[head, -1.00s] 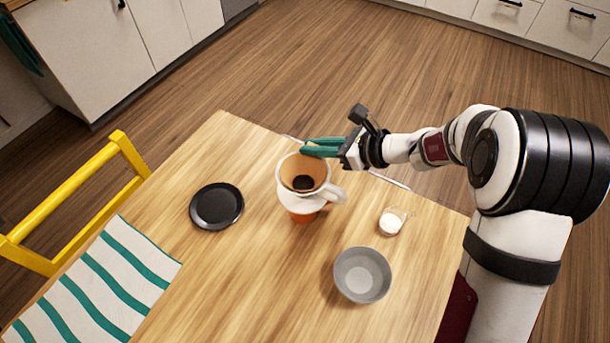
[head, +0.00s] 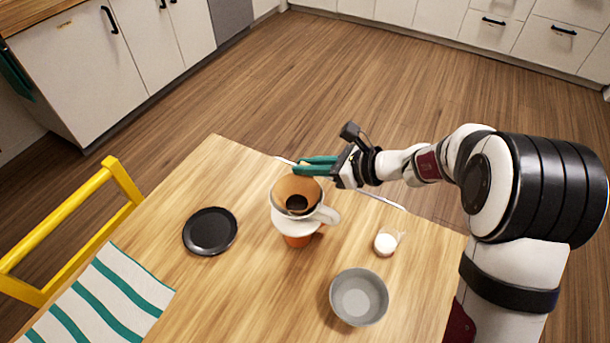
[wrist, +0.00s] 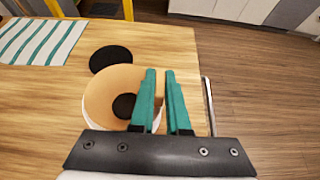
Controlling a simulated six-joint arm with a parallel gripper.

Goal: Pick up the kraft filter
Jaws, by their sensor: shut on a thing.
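The kraft filter (head: 289,187) is a tan paper cone with a dark patch at its bottom. It sits in the mouth of a white dripper (head: 283,224) with a handle, its rim slightly above the dripper's. My gripper (head: 300,167) reaches in from the right, its teal fingers shut on the filter's far rim. In the wrist view the filter (wrist: 102,88) opens toward the camera, and my fingers (wrist: 160,72) straddle its right edge. The fingers hide part of that edge. The filter's lower part is hidden inside the dripper.
A black round plate (head: 210,231) lies left of the dripper. A grey bowl (head: 358,298) and a small glass with white contents (head: 386,243) stand to the right. A striped cloth (head: 100,300) and a yellow chair (head: 70,220) are at the left. The table's far edge is close behind.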

